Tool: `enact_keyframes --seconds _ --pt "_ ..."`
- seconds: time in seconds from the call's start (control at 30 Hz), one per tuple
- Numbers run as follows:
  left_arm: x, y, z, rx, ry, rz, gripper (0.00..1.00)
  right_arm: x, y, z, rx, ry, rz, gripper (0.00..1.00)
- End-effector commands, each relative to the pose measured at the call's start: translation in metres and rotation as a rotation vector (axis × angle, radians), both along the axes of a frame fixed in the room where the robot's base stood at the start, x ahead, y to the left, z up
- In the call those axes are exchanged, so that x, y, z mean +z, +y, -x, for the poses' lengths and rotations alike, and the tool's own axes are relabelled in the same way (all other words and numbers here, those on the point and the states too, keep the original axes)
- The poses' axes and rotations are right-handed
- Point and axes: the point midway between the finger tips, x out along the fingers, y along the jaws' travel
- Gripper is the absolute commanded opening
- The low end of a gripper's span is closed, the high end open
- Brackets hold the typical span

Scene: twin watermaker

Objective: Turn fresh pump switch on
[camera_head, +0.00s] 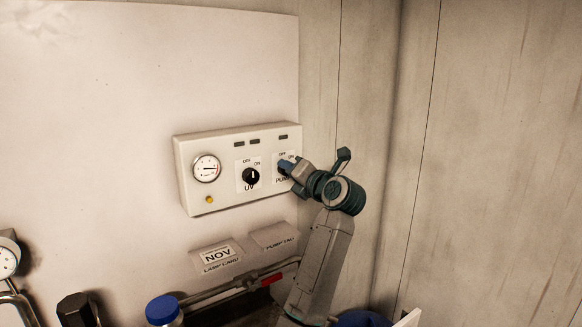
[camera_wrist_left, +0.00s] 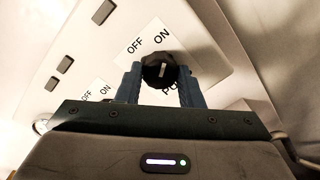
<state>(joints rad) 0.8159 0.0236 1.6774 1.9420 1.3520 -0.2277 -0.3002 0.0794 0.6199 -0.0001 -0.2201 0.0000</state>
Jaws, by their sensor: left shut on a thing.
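The pump switch (camera_wrist_left: 159,72) is a black round knob with a white mark, on a white plate with OFF and ON printed above it. In the left wrist view the mark points up, more toward ON than OFF. My left gripper (camera_head: 286,166) is at the right end of the white control box (camera_head: 222,198) and hides most of this knob in the head view. In the left wrist view its two blue fingers (camera_wrist_left: 159,82) are closed on the knob from both sides. My right gripper is not in view.
Below are two label cards, a pipe with a red handle (camera_head: 271,280) and a blue cap (camera_head: 162,309). A wall corner stands close right of my arm.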

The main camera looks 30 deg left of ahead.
Motion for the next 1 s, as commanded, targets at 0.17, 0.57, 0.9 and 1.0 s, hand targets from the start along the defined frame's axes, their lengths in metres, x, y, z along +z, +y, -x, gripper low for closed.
enact_keyframes --seconds 0.17,0.57,0.9,1.0 --pt "0.0012 -0.0004 -0.0005 -0.003 0.046 -0.02 0.11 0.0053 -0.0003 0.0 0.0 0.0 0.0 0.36" --pt "0.0003 -0.0004 -0.0004 -0.002 0.068 -0.029 0.11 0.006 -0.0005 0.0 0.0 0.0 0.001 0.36" --pt "0.0002 -0.0002 -0.0003 -0.001 0.067 -0.028 0.56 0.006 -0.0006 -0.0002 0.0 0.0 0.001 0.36" --pt "0.0001 -0.0002 -0.0002 -0.001 0.067 -0.028 0.56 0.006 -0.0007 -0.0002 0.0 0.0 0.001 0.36"
